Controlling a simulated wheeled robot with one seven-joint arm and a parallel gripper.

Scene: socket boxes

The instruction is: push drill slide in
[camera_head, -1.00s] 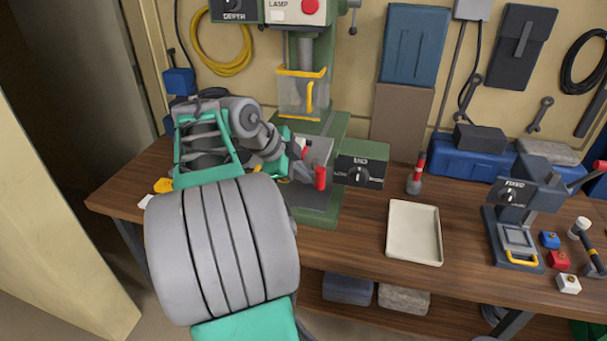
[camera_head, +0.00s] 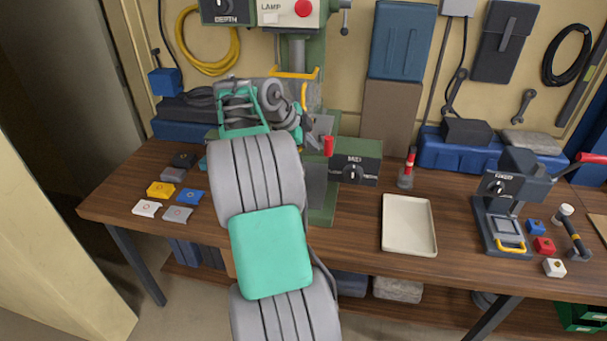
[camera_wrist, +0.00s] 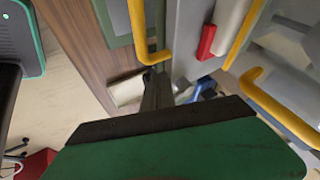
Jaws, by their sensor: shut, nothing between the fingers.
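The green drill press (camera_head: 368,173) stands at the back of the bench, with a grey vise and a red handle (camera_head: 328,146) at its table. My arm hides much of its left side in the head view, and I cannot make out how far in the slide is. In the wrist view my gripper (camera_wrist: 157,82) is shut and empty. Its dark fingers point beside a yellow bent handle (camera_wrist: 139,32) on the left. A second yellow handle (camera_wrist: 275,105) is at the right. I cannot tell whether the fingers touch either handle.
A cream tray (camera_head: 409,226) lies right of the press, and a red-topped tool (camera_head: 406,170) stands behind it. A smaller grey press (camera_head: 500,222) is farther right. Several coloured plates, including a yellow one (camera_head: 160,189), lie left of my arm. The right-front bench strip is partly clear.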

